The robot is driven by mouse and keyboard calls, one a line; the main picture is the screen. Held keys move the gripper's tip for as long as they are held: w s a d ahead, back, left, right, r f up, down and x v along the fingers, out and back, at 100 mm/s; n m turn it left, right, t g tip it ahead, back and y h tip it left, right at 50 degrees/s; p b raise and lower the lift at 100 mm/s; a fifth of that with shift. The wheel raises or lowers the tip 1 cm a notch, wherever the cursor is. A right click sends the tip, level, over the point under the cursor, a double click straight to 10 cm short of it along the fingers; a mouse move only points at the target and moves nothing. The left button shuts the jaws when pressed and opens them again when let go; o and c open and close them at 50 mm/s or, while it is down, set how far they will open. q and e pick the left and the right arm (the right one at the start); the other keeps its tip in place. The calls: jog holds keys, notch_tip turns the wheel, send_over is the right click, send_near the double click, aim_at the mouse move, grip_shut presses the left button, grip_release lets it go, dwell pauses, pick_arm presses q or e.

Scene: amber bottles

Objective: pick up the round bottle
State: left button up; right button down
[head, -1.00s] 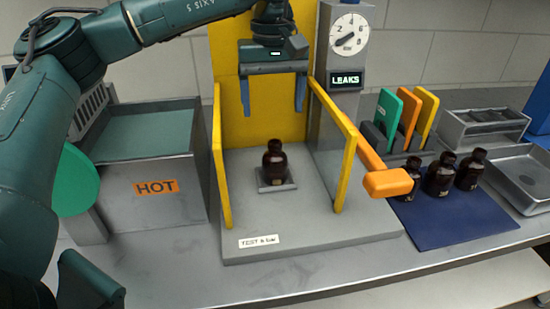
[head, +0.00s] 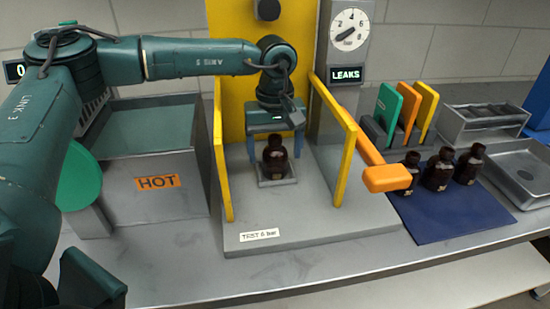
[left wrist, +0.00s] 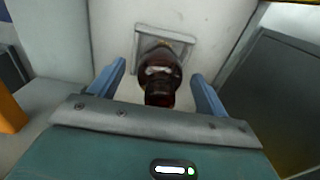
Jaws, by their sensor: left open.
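A dark amber bottle with a rounded body (head: 275,163) stands upright on a small square plate (head: 290,180) in the yellow-framed test station. My left gripper (head: 274,152) is open above it, pointing down, with one blue finger on each side of the bottle's upper part. In the left wrist view the bottle (left wrist: 160,74) lies between the two spread fingers (left wrist: 158,72), with a visible gap on both sides. Three more dark bottles (head: 438,170) stand on a blue mat (head: 450,222) at the right. My right gripper is not seen.
Yellow side rails (head: 345,160) flank the station, and an orange handle (head: 385,178) juts out at its right. A gauge post (head: 349,30) reads LEAKS. A tank marked HOT (head: 120,205) stands left. A metal tray (head: 525,180) is far right.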

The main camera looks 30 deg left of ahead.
pick_arm(q)
jog(key=shift+c, duration=0.3)
jog(key=c, duration=1)
jog(key=shift+r, duration=0.1)
jog(key=shift+c, duration=0.3)
